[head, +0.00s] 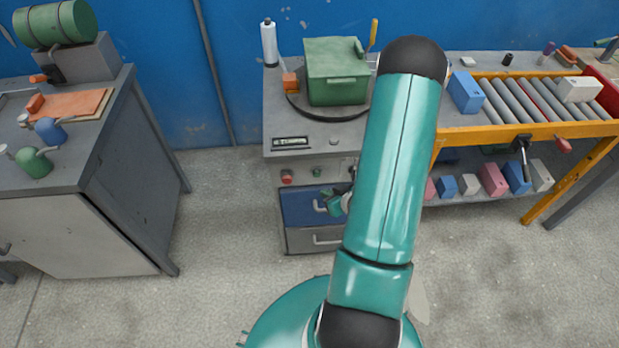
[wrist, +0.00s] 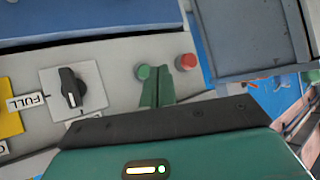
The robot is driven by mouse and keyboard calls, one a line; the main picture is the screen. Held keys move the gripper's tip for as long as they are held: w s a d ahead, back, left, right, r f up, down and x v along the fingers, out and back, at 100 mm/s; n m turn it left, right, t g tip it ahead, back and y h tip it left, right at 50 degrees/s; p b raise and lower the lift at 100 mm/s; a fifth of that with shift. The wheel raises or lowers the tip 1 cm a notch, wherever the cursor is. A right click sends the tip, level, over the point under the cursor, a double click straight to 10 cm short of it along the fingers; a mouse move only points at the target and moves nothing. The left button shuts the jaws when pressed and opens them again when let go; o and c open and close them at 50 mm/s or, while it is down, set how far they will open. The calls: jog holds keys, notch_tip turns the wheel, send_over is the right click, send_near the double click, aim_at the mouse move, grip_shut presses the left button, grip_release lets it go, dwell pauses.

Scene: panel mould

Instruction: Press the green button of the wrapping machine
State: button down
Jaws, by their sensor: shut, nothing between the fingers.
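The wrapping machine (head: 300,158) stands in the middle of the head view, with a grey front panel. Its green button (head: 317,171) is small there, right of the red button (head: 287,177). In the wrist view the green button (wrist: 143,72) is left of the red button (wrist: 187,61). My gripper (wrist: 159,70) is shut and empty, its green fingers reaching toward the panel between the buttons. The tips overlap the green button's right edge; I cannot tell whether they touch it. In the head view my gripper (head: 335,202) is below the panel's buttons, partly hidden by my arm.
A black rotary knob (wrist: 72,88) sits on the panel beside a yellow label (wrist: 10,122). A green box (head: 336,72) stands on the turntable above. A roller conveyor (head: 520,100) is at the right, a grey workbench (head: 100,125) at the left. The floor between is clear.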

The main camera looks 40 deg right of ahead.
aim_at(317, 174)
jog(key=shift+m+t+y, duration=0.3)
jog(key=shift+t, duration=0.3)
jog(key=s+a+f, duration=0.2)
jog(key=shift+a+f, duration=0.15)
jog(key=shift+a, duration=0.2)
jog(key=shift+w, duration=0.1)
jog(key=w+d, duration=0.4)
jog(key=w, duration=0.3)
jog(key=shift+w+d, duration=0.15)
jog(key=shift+d, duration=0.25)
dwell(1.2)
jog(key=shift+w+d, duration=0.2)
jog(key=shift+w, duration=0.15)
